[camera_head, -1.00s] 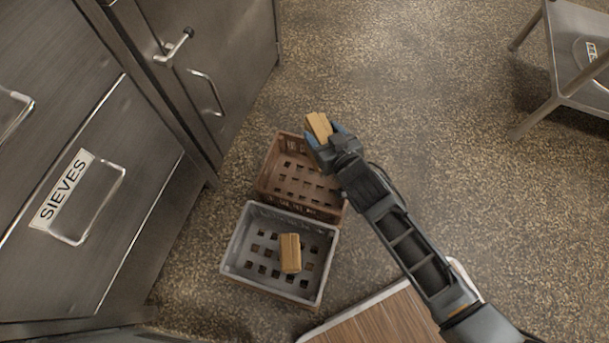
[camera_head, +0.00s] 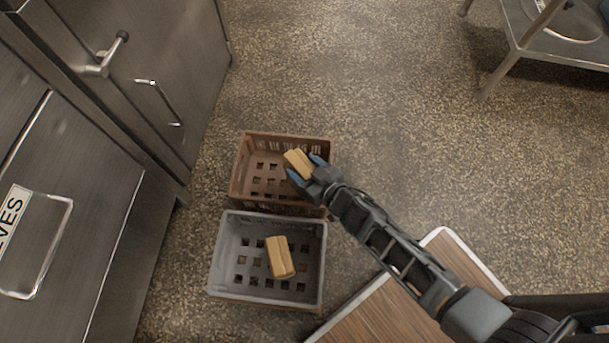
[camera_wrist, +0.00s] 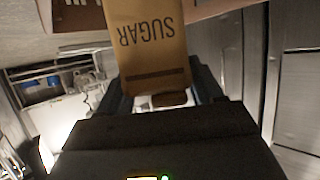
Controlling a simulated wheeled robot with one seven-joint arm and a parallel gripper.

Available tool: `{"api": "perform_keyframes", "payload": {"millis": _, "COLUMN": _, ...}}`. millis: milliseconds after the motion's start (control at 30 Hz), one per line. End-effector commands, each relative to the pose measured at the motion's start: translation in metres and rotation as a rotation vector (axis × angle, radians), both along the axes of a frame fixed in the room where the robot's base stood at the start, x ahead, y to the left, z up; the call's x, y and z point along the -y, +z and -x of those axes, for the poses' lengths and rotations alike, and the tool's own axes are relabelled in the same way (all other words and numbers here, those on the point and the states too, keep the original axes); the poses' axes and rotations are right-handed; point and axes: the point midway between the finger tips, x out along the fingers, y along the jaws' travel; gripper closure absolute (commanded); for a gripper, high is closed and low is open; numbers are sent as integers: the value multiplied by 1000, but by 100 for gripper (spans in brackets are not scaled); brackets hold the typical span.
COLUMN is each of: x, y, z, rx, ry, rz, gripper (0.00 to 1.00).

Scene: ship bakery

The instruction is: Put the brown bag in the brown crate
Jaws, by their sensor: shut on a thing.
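My gripper (camera_head: 308,174) is shut on a brown bag (camera_head: 297,161) and holds it over the right part of the brown crate (camera_head: 240,165) in the head view. In the wrist view the bag (camera_wrist: 148,45) sits between the fingers, with the word SUGAR printed on it. I cannot tell how far the bag is above the crate floor. The part of the brown crate's floor that shows is empty. The bag and gripper hide its right side.
A grey crate (camera_head: 222,255) stands directly in front of the brown crate, with another brown bag (camera_head: 280,257) inside. Steel cabinets (camera_head: 110,190) stand on the left. A wooden board with a pale edge (camera_head: 375,310) is at the lower right. A steel table (camera_head: 545,40) stands at the upper right.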

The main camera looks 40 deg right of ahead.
Motion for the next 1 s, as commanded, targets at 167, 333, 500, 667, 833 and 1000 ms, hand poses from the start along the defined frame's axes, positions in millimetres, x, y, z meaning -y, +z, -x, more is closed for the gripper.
{"api": "perform_keyframes", "payload": {"millis": 167, "x": 0, "y": -10, "z": -2, "rx": 5, "ry": 0, "rz": 1, "gripper": 100}}
{"api": "perform_keyframes", "payload": {"millis": 333, "x": 0, "y": -21, "z": -2, "rx": 4, "ry": -1, "rz": 1, "gripper": 100}}
{"api": "perform_keyframes", "payload": {"millis": 500, "x": 1, "y": -44, "z": -1, "rx": 3, "ry": -1, "rz": 0, "gripper": 100}}
{"api": "perform_keyframes", "payload": {"millis": 667, "x": 0, "y": -51, "z": -1, "rx": 4, "ry": 0, "rz": 1, "gripper": 100}}
{"api": "perform_keyframes", "payload": {"millis": 833, "x": 0, "y": -49, "z": -1, "rx": 4, "ry": 1, "rz": 0, "gripper": 100}}
{"api": "perform_keyframes", "payload": {"millis": 1000, "x": 0, "y": -53, "z": -1, "rx": 4, "ry": 1, "rz": 0, "gripper": 100}}
